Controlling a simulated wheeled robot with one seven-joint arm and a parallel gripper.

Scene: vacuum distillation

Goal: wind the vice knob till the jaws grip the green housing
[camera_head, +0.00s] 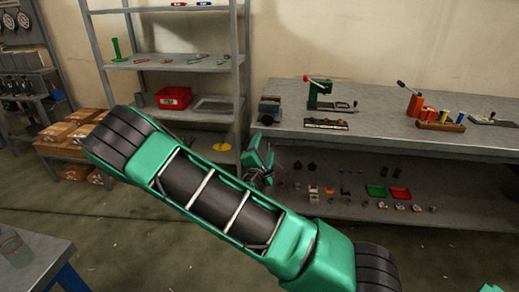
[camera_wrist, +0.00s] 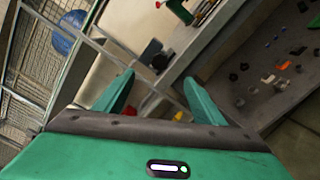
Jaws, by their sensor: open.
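A dark blue-grey block (camera_head: 269,110), which looks like the vice, sits at the left end of the grey workbench. It also shows in the wrist view (camera_wrist: 156,55), beyond my fingertips. Its knob and jaw gap are too small to make out. A green upright device (camera_head: 319,97) with a red-tipped handle stands to its right; I cannot tell whether this is the green housing. No green part shows clearly between vice jaws. My gripper (camera_wrist: 160,80) is open and empty, its two green fingers spread. In the head view my gripper (camera_head: 259,155) is in front of the bench's left end, apart from the vice.
The workbench (camera_head: 400,135) also carries an orange device (camera_head: 414,103) and a dark strip (camera_head: 326,124). Small parts and green and red trays (camera_head: 400,194) lie on the lower shelf. A metal rack with a red bin (camera_head: 174,98) stands left of the bench.

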